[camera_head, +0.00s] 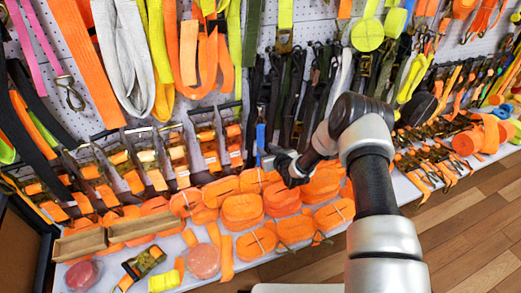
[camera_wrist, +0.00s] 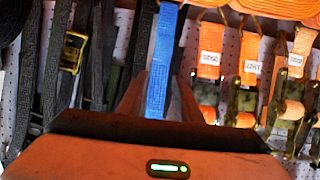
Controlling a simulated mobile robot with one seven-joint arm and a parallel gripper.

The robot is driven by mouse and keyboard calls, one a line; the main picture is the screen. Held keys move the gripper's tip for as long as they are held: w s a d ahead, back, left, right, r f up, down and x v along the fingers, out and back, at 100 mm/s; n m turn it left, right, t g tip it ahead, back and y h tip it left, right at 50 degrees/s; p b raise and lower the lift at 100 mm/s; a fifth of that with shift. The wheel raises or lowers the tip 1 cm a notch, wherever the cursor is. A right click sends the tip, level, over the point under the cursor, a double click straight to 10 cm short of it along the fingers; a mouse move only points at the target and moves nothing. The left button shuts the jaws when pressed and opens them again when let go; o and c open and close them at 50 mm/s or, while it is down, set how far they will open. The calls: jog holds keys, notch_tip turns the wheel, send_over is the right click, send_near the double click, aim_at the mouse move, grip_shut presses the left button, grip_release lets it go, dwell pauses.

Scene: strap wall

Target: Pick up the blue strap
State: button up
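The blue strap (camera_wrist: 162,55) hangs vertically in the upper middle of the wrist view. It also shows in the head view as a small blue piece (camera_head: 260,135) just above my gripper (camera_head: 270,156). In the wrist view the two fingers of my gripper (camera_wrist: 160,97) stand apart, one on each side of the strap, with its lower part showing between them. The gripper looks open. Whether a finger touches the strap, I cannot tell. The strap's lower end is hidden behind the gripper body.
Black straps (camera_wrist: 98,60) hang close on the left, one with a brass-coloured buckle (camera_wrist: 73,50). Orange straps with ratchets (camera_wrist: 250,70) hang close on the right. Rolled orange straps (camera_head: 242,210) cover the white shelf below my gripper. Wooden floor (camera_head: 470,220) is clear at right.

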aim_at(261, 142)
jog(key=x, duration=0.1)
jog(key=b+x, duration=0.1)
jog(key=x, duration=0.1)
jog(key=b+x, duration=0.1)
jog(key=x, duration=0.1)
jog(key=shift+w+r, duration=0.2)
jog(key=shift+w, duration=0.05)
jog(key=c, duration=0.6)
jog(key=shift+r, duration=0.1)
grip_shut()
